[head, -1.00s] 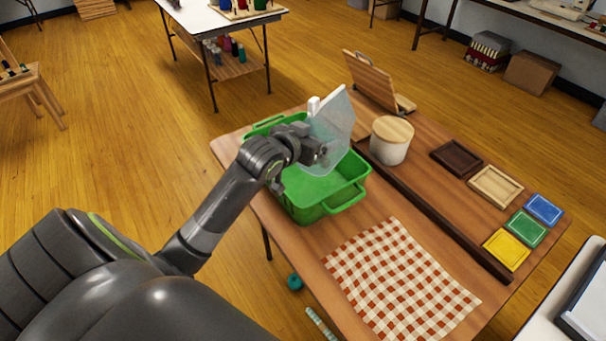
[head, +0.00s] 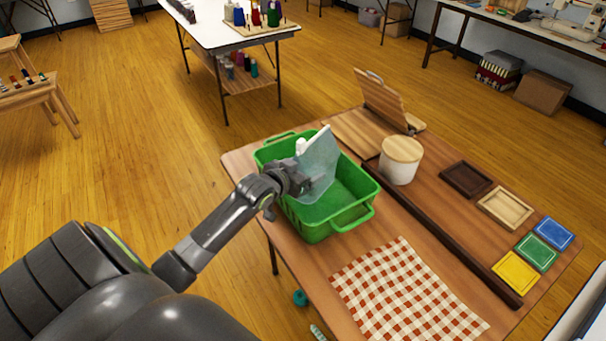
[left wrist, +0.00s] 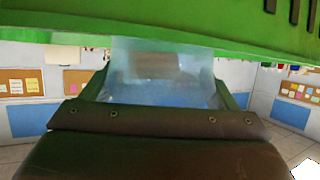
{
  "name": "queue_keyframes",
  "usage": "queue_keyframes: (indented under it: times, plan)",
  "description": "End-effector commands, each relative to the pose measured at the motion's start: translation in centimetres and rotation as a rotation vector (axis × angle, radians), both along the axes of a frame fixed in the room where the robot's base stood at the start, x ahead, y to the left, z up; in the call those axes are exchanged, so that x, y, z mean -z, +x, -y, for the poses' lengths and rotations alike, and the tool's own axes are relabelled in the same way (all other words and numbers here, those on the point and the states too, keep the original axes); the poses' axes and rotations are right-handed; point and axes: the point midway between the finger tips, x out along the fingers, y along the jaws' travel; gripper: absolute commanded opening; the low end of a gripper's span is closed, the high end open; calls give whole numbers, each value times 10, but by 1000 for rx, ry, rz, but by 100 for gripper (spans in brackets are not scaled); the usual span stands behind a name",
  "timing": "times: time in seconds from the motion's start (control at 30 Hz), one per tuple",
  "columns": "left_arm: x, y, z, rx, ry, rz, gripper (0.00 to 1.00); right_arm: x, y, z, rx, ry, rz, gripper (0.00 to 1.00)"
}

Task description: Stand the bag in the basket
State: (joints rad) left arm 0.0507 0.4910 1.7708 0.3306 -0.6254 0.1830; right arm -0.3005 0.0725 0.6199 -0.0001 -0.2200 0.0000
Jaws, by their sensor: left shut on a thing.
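The bag (head: 321,165) is a translucent, pale blue-white pouch with a white piece (head: 300,146) at its upper edge. My left gripper (head: 299,181) is shut on it. The bag is tilted, its lower part inside the green basket (head: 352,219); I cannot tell whether it touches the floor. The basket is a rectangular plastic tub with a handle at each end, on the wooden table. In the left wrist view the bag (left wrist: 160,75) shows between the fingers, with the green basket wall (left wrist: 60,25) across the top. My right gripper is not in view.
A white canister with a wooden lid (head: 401,160) and a wooden stand (head: 388,100) are right of the basket. A dark wooden strip (head: 446,232) runs along the table. A checked cloth (head: 408,295) lies in front. Small trays (head: 505,207) and coloured squares (head: 540,253) lie at right.

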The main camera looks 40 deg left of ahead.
Motion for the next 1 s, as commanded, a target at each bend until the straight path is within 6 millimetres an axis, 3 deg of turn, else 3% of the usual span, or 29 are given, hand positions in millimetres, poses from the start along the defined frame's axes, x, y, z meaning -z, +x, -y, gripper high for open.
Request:
queue_keyframes:
  times: [0.1,0.87,0.9,1.0]
  plan:
    - [11,0,0,0,-1,0,60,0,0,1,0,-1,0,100]
    - [24,0,0,0,0,1,60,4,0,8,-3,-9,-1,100]
    - [24,0,0,0,0,1,85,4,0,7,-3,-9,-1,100]
    - [24,0,0,0,0,1,98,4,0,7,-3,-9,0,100]
